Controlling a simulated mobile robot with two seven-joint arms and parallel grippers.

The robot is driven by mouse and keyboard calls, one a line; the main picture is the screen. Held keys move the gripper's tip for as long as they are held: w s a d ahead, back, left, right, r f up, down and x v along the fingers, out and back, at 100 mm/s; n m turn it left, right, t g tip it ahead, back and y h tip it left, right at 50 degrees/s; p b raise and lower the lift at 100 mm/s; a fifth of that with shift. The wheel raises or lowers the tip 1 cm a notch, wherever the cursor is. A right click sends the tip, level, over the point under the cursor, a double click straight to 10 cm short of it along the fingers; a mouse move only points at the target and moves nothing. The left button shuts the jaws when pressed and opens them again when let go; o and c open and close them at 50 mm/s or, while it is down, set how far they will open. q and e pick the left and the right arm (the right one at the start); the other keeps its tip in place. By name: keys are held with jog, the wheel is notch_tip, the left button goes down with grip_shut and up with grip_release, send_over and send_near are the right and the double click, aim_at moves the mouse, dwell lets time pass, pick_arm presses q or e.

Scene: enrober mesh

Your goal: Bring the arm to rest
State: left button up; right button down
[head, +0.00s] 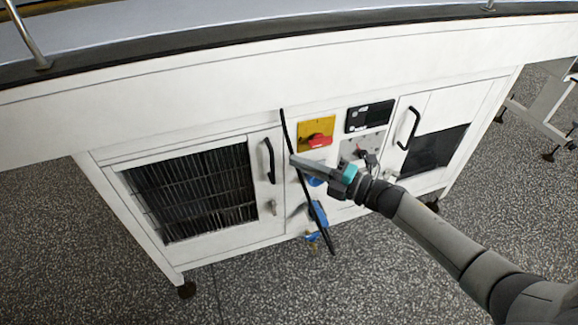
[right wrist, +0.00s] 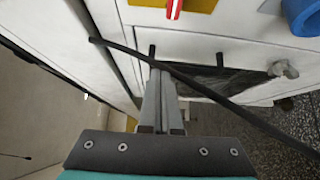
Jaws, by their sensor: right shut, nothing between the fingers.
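My right arm (head: 435,228) reaches in from the lower right in the head view, in front of the white machine cabinet (head: 225,120). Its gripper (head: 294,160) points left across the front of the cabinet, between the left door and the red switch. The fingers are shut with nothing between them; the right wrist view shows them side by side (right wrist: 160,78). A thin black rod (head: 318,215) slants past the fingertips; I cannot tell whether they touch it. My left gripper is in neither view.
Black door handles (head: 269,160) and (head: 408,128) stick out of the cabinet. A red switch on a yellow plate (head: 317,134), a black display (head: 370,117) and blue fittings (head: 317,213) are near the gripper. Speckled floor (head: 300,290) in front is open.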

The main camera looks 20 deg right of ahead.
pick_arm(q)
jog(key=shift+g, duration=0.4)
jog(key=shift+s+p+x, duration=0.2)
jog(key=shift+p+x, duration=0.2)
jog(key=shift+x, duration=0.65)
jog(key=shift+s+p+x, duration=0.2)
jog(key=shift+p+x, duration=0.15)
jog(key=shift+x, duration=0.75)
pick_arm(e)
jog(key=d+v, duration=0.1)
jog(key=v, duration=0.6)
jog(key=shift+w+d, duration=0.15)
jog(key=shift+w, duration=0.05)
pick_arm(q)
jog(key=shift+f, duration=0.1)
pick_arm(e)
jog(key=shift+f, duration=0.1)
